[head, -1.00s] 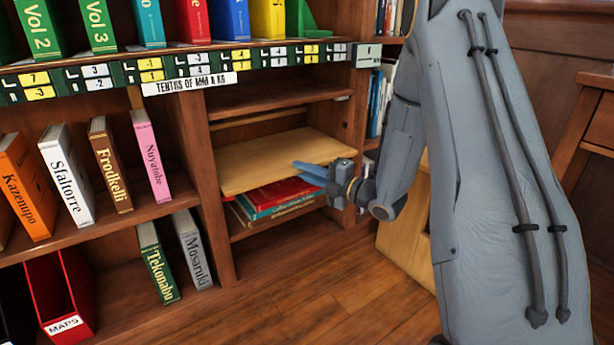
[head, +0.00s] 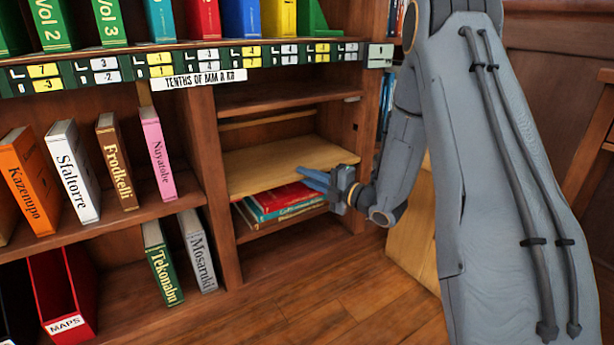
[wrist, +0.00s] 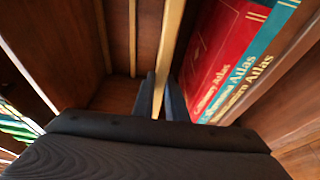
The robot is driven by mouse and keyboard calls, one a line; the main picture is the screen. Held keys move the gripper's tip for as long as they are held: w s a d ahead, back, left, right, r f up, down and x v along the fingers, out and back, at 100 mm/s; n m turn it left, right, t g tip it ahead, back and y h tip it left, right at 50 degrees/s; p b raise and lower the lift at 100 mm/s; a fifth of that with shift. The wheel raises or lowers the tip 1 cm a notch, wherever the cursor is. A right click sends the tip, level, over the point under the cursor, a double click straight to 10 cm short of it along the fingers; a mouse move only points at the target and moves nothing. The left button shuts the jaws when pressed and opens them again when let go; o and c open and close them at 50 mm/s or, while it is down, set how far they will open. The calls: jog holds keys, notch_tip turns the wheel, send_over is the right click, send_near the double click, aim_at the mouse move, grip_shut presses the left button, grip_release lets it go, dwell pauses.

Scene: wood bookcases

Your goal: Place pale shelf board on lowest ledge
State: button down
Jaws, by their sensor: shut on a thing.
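The pale shelf board (head: 275,162) is inside the middle bookcase bay, roughly level, above the stack of atlases. My gripper (head: 318,180) is shut on its front edge toward the right side. In the wrist view the board (wrist: 172,40) shows edge-on as a pale strip running down between my two dark fingers (wrist: 160,98).
Stacked atlases (head: 285,200) lie flat below the board; they also show in the wrist view (wrist: 235,60). A fixed dark shelf (head: 290,101) is above the board. Upright dividers (head: 212,190) bound the bay. Leaning books (head: 160,262) and a red MAPS holder (head: 65,295) stand left.

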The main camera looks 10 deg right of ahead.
dwell(0.3)
jog(key=c, duration=1.7)
grip_release()
jog(key=shift+p+v, duration=1.75)
jog(key=shift+v, duration=2.15)
